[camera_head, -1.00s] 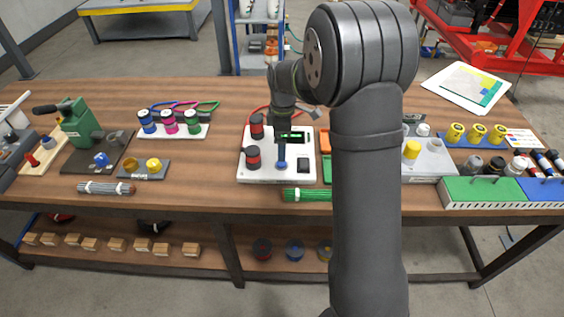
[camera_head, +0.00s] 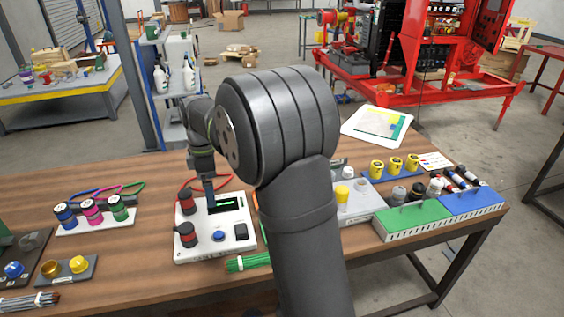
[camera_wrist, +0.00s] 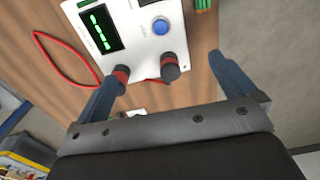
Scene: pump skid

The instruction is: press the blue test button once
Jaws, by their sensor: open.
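The blue test button (camera_head: 219,236) is a round button on the white test unit (camera_head: 190,255). It is uncovered in the head view and also shows at the top of the wrist view (camera_wrist: 161,26). My gripper (camera_head: 209,190) is over the far part of the unit, by the dark display, apart from the button. In the wrist view my gripper (camera_wrist: 166,66) has its two blue fingers spread wide, with nothing between them held. Its left finger overlaps a red-and-black post there; I cannot tell whether they touch.
Two red-and-black posts (camera_head: 186,235) stand left of the button, and a black rocker (camera_head: 240,231) is to its right. The display (camera_head: 226,203) shows green marks. A green bundle (camera_head: 248,262) lies in front. My arm hides the table to the right of the unit.

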